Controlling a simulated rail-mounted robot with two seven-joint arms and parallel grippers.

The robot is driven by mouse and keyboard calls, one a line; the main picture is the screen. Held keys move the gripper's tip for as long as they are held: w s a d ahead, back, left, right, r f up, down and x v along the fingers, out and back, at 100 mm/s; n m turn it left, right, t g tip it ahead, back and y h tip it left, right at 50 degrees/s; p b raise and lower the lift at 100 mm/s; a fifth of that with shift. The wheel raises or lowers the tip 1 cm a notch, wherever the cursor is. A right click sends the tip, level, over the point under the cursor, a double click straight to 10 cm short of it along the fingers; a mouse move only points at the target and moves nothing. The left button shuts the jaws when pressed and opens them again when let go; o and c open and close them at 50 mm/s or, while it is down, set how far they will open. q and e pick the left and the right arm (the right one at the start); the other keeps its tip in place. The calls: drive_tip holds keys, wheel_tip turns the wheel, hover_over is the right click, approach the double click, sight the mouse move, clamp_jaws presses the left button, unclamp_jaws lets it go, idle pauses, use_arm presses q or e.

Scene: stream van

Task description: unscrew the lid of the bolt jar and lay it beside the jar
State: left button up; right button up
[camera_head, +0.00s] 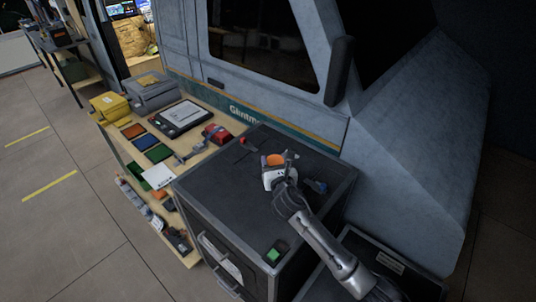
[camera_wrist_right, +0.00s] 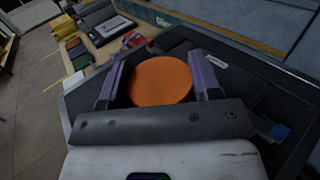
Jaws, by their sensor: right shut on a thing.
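The round orange lid (camera_head: 275,159) shows above the dark cabinet top, near its middle. In the wrist view the orange lid (camera_wrist_right: 162,80) lies between the two purple-grey fingers of my right gripper (camera_wrist_right: 158,64). My right gripper (camera_head: 279,164) is shut on the lid, one finger at each side. The body of the bolt jar is hidden below the lid and behind the gripper, so I cannot tell whether the lid sits on it. My left gripper is in neither view.
The black cabinet (camera_head: 222,180) has free room left of the gripper. A small red item (camera_head: 242,140) lies toward its back, a blue item (camera_head: 319,186) to the right, a green block (camera_head: 273,255) at the front corner. A cluttered wooden bench stands left; the van wall rises behind.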

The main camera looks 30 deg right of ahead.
drive_tip(key=shift+s+d+f+m+h, duration=0.25)
drive_tip(key=shift+d+m+h, duration=0.15)
drive_tip(key=shift+h, duration=0.2)
drive_tip(key=s+a+r+n+y, duration=0.2)
drive_tip(key=s+a+r+y, duration=0.1)
drive_tip(key=s+a+r, duration=0.65)
drive_tip(key=s+a+f+n+y, duration=0.2)
drive_tip(key=s+a+y, duration=0.1)
drive_tip(key=s, duration=0.7)
wheel_tip(320, 180, up, 29)
drive_tip(key=p, duration=2.8)
drive_tip(key=shift+w+f+t, duration=0.2)
drive_tip(key=shift+w+t, duration=0.1)
drive_tip(key=shift+t, duration=0.1)
drive_tip(key=shift+f, duration=0.1)
